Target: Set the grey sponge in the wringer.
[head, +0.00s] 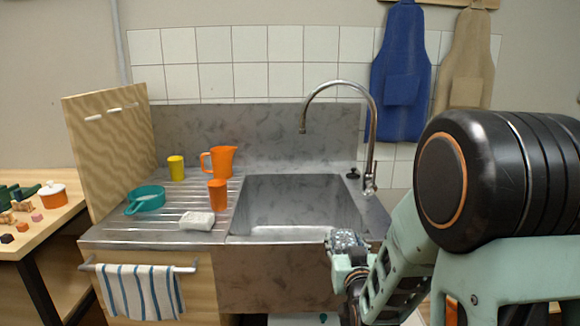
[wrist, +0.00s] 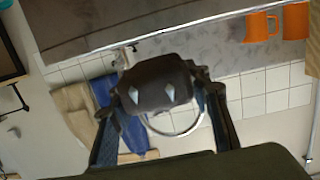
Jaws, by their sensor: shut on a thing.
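My gripper (head: 346,262) is in front of the sink's right front edge in the head view. It is shut on a grey block, which I take to be the grey sponge (head: 346,239); it shows there as a speckled grey lump at the tip. In the wrist view the sponge (wrist: 155,82) is a dark grey block between the two fingers, with two pale diamond marks near it. I cannot make out a wringer in either view. A white block (head: 197,221) lies on the ribbed drainboard, apart from my gripper.
The steel sink (head: 295,205) is empty, with a tall curved tap (head: 372,130) at its back right. An orange cup (head: 217,194), orange jug (head: 221,161), yellow cup (head: 176,168) and teal pan (head: 147,201) stand on the drainboard. A striped towel (head: 140,292) hangs in front.

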